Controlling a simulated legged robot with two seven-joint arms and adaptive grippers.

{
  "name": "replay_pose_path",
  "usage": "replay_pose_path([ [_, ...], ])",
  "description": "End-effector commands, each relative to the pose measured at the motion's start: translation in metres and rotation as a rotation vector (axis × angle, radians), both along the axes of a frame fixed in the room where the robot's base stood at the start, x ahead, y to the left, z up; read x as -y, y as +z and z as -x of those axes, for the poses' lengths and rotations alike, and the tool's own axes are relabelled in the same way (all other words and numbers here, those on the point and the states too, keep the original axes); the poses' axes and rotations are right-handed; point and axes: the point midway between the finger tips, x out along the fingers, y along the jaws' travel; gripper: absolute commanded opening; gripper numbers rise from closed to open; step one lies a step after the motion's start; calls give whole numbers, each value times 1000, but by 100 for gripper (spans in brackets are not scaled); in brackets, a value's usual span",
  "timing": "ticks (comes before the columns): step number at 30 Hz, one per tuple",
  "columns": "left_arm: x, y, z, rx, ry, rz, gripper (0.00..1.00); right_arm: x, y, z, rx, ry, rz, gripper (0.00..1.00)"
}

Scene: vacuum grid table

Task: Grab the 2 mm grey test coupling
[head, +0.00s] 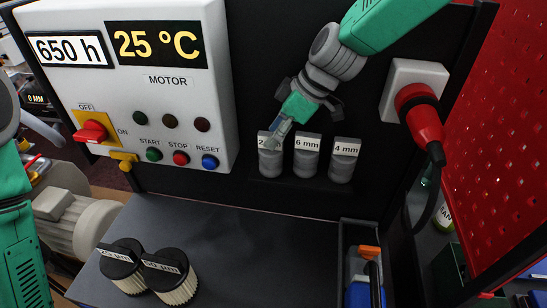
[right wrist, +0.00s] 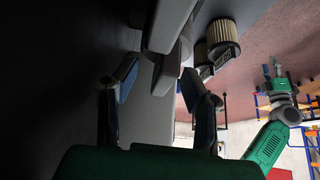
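The 2 mm grey test coupling (head: 270,163) is a grey cylinder with a white label at the left end of a row on the black panel. Its label is partly covered by my right gripper (head: 277,134), which comes down over it from the upper right. In the right wrist view, my right gripper (right wrist: 158,82) has its fingers apart, with a grey part (right wrist: 160,72) between them. I see no firm contact on both sides. My left arm is at the left edge of the head view; its gripper shows small in the right wrist view (right wrist: 271,70), fingers apart.
The 6 mm coupling (head: 306,163) and 4 mm coupling (head: 343,167) stand close to the right. A red plug (head: 420,115) and its socket are farther right. The control box (head: 130,80) is left. Two filters (head: 170,277) stand on the dark table (head: 250,255), otherwise largely clear.

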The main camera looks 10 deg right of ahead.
Motion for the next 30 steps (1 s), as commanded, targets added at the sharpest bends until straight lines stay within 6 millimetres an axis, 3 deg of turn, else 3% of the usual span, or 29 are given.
replay_pose_path([
  [8, 0, -4, 0, 0, 0, 0, 40, -4, -5, 0, 2, 0, 1, 38],
  [9, 0, -4, 0, 0, 0, 0, 40, -4, -5, 0, 1, 0, 1, 35],
  [12, 0, -4, 0, 0, 0, 0, 40, -3, -5, 0, 1, -1, -1, 0],
  [23, 0, -4, 0, 0, 0, 0, 40, -2, -5, -1, 1, -1, -1, 0],
  [30, 0, -7, 0, 0, 0, 0, 40, -3, 12, -2, 5, 0, -1, 0],
])
